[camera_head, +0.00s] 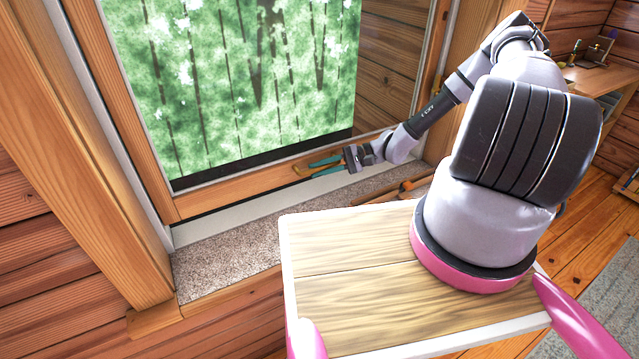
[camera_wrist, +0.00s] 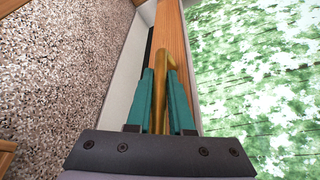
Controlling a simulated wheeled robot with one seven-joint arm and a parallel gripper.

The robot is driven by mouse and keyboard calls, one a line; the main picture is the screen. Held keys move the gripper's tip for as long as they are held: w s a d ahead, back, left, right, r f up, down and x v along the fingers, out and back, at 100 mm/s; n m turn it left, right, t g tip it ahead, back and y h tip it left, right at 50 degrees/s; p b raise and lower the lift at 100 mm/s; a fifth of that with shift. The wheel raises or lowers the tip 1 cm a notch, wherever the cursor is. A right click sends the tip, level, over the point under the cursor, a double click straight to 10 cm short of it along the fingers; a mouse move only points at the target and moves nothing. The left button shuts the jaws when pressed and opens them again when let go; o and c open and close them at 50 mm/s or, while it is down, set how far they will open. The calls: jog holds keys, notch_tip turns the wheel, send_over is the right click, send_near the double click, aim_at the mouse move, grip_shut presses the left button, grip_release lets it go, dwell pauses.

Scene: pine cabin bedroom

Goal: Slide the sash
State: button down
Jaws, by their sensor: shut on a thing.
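The window sash (camera_head: 235,183) is a wooden frame around a pane with green trees and snow-like white patches behind it. Its bottom rail (camera_wrist: 172,38) also shows in the wrist view. A brass handle (camera_wrist: 160,85) stands on that rail. My gripper (camera_head: 312,166) is at the sash's bottom rail, towards the right. Its two teal fingers, also in the wrist view (camera_wrist: 166,95), are shut on the brass handle, one on each side. In the head view the handle is mostly hidden by the fingers.
A speckled stone sill (camera_head: 225,263) runs below the sash, and a pale track (camera_head: 215,228) lies between them. A desk (camera_head: 598,78) stands at the back right.

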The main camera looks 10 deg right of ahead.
jog(key=shift+r, duration=0.55)
jog(key=c, duration=0.8)
grip_release()
jog(key=shift+f, duration=0.1)
jog(key=v, duration=1.1)
